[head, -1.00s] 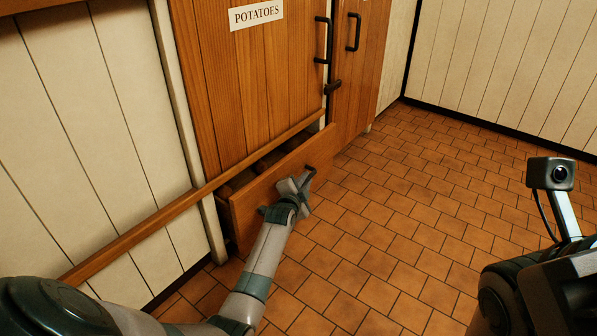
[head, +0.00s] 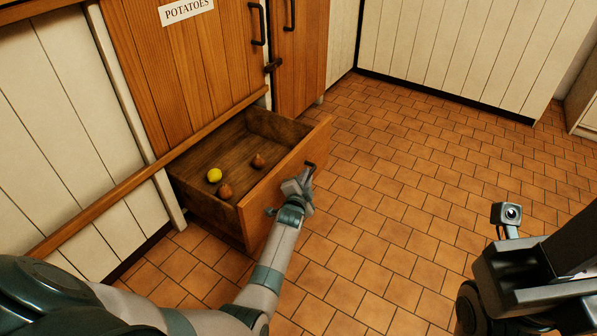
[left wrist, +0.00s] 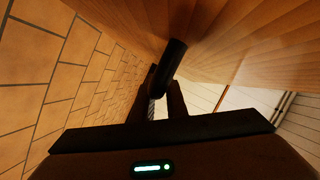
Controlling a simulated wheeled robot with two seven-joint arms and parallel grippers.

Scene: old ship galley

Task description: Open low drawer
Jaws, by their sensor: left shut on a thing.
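The low wooden drawer (head: 285,186) stands well out from the cabinet front, its inside open to view. A yellow round item (head: 214,175) and two brown pear-like items (head: 225,191) lie in it. My left gripper (head: 306,178) is at the drawer's front face, shut on the dark bar handle (head: 311,166). In the left wrist view the handle (left wrist: 172,58) runs between my two fingers, close to the wooden front.
The cabinet door (head: 190,70) above bears a POTATOES label (head: 186,9). A wooden rail (head: 115,218) runs along the white panelled wall. The tiled floor (head: 400,200) to the right of the drawer is clear.

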